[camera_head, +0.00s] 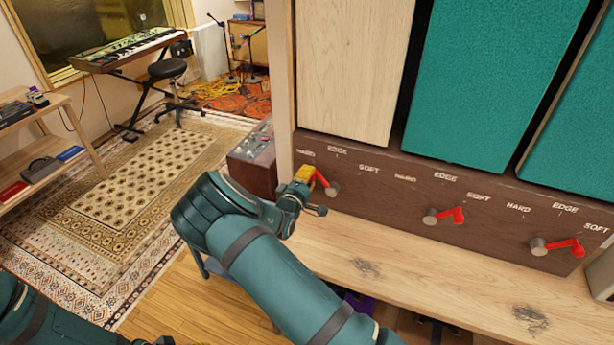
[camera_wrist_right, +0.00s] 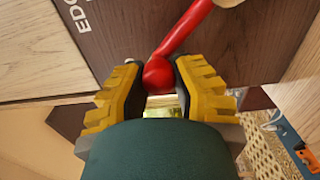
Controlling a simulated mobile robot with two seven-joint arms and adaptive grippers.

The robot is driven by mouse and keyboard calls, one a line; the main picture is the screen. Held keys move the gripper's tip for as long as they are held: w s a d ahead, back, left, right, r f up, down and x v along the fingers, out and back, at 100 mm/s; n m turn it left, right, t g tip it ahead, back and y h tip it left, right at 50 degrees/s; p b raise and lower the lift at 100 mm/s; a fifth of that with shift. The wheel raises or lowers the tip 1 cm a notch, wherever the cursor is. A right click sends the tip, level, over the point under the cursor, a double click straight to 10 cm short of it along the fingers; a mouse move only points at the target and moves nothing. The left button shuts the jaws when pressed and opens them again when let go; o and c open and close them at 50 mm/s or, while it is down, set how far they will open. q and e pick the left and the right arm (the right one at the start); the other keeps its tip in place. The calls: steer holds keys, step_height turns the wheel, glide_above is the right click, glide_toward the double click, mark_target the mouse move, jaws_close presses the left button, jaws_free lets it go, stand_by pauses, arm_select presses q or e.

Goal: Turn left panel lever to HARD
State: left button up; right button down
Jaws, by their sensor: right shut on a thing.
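The left panel lever (camera_head: 323,181) is red, on a round metal hub on the dark wooden strip below the panels. It points up and left from its hub, toward the left HARD label (camera_head: 306,153). My right gripper (camera_head: 306,175), with yellow fingers, is at the lever's outer end. In the right wrist view, the fingers (camera_wrist_right: 155,78) are closed on the lever's red knob (camera_wrist_right: 158,74), one on each side. EDGE (camera_head: 337,150) and SOFT (camera_head: 369,169) labels are to the right of HARD.
Two more red levers, middle (camera_head: 447,216) and right (camera_head: 563,247), point right. A pale wooden panel (camera_head: 355,70) and teal panels (camera_head: 492,90) stand above the strip. A wooden ledge (camera_head: 430,275) runs below. A brown box with knobs (camera_head: 253,160) is left of the strip.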

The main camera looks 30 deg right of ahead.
steer(key=shift+d, duration=0.1)
steer(key=c, duration=0.7)
jaws_free()
steer(key=shift+c, duration=0.2)
steer(key=v, duration=1.2)
steer(key=shift+f, duration=0.1)
